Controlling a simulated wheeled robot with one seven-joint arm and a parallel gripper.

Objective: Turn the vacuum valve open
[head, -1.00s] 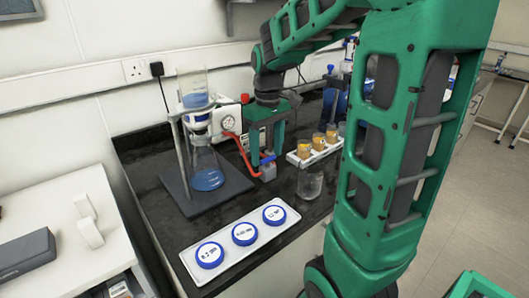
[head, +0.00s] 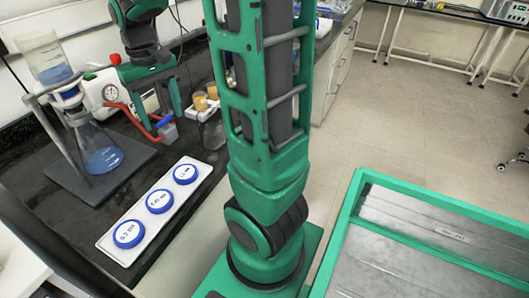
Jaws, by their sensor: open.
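The vacuum valve is a small grey block with a blue handle (head: 164,121) in the head view, at the left of the picture on the black bench. A red hose (head: 138,119) runs to it from the white pump (head: 105,92) with a round gauge. My gripper (head: 160,112) points down just over the valve, with its green fingers apart and the blue handle near the fingertips. I cannot tell whether a finger touches the handle. A glass filter flask (head: 100,150) with blue liquid stands left of the pump under a clear funnel (head: 45,62).
A white tray (head: 113,251) with blue-rimmed discs lies at the bench's front. Orange-filled beakers (head: 201,102) stand right of the valve, partly behind my arm. Open floor (head: 400,120) lies to the right.

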